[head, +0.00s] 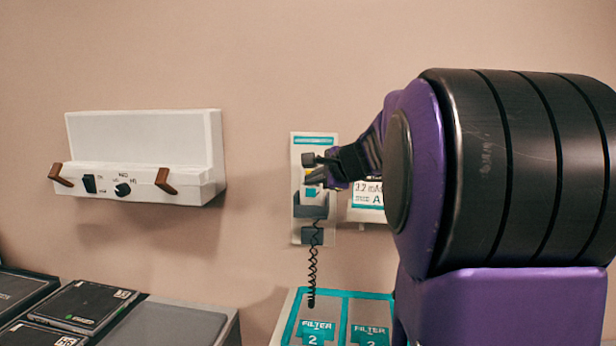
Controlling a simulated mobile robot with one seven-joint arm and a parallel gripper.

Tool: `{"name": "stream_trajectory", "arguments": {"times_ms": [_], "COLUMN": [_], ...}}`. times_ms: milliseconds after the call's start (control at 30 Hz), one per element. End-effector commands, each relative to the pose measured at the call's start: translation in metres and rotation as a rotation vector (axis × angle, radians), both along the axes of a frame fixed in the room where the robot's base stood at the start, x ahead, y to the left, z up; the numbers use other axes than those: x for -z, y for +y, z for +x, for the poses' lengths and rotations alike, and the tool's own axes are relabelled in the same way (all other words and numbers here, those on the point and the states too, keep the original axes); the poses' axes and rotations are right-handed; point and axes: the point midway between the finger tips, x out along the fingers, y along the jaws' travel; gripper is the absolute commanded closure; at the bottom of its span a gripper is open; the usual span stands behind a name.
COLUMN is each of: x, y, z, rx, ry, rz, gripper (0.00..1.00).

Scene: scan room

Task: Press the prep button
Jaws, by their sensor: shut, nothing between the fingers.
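A narrow pale control panel (298,225) with a teal strip at its top is fixed to the wall near the middle of the head view. A small teal square (311,192) and a bit of yellow show on its face. No label on it reads clearly, so I cannot tell which part is the prep button. My gripper (311,168) is shut and empty, in front of the panel's upper half, with its dark fingertips pointing left. It covers part of the panel face. I cannot tell whether the fingertips touch the panel.
A coiled black cord (312,268) hangs below the panel. A white wall box (143,140) with knobs and brown levers is at left. Filter trays (290,318) and dark cassettes (85,305) lie below.

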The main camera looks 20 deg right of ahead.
Motion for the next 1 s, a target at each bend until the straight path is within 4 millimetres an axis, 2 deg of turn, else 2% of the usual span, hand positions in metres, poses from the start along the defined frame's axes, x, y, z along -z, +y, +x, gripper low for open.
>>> {"name": "stream_trajectory", "arguments": {"times_ms": [1000], "x": [0.0], "y": [-0.0068], "z": [0.0101], "rx": [0.0], "ry": [0.0], "rz": [0.0], "gripper": [1.0]}}
